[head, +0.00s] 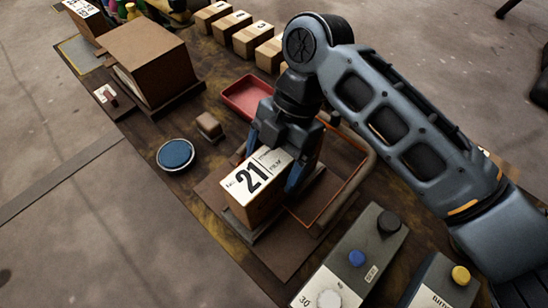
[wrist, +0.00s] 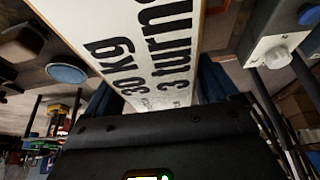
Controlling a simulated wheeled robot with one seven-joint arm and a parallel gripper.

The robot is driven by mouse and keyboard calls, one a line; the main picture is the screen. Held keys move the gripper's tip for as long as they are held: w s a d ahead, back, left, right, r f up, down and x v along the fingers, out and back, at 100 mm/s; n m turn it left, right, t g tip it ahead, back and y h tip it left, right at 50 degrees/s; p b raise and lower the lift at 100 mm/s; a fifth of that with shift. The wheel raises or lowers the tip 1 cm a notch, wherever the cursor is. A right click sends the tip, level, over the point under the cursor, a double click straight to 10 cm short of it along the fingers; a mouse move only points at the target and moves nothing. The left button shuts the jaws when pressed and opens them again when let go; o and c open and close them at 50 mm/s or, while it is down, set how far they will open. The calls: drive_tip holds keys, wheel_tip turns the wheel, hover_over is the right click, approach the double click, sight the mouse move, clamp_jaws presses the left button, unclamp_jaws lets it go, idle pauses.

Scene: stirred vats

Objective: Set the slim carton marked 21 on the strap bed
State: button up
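The slim carton marked 21 (head: 252,187) is brown with a white top label, upright between the fingers of my gripper (head: 268,168). One blue-grey finger lies along each side of it. In the wrist view the carton (wrist: 140,45) shows a white face printed "30 kg" and "3 turns", between both fingers (wrist: 155,92). The strap bed appears to be the brown plate (head: 285,262) with a tubular frame (head: 352,182), under and beside the carton. I cannot tell whether the carton's underside touches it.
A grey control box (head: 355,262) with blue, black and white knobs stands at the front right. Other items are a blue round dish (head: 175,155), a small brown block (head: 209,126), a red tray (head: 247,96), a large brown box (head: 148,62) and several small cartons (head: 232,22).

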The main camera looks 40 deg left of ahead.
drive_tip(key=shift+o, duration=0.3)
drive_tip(key=shift+r, duration=0.2)
drive_tip(key=v, duration=1.2)
drive_tip(key=shift+b, duration=0.4)
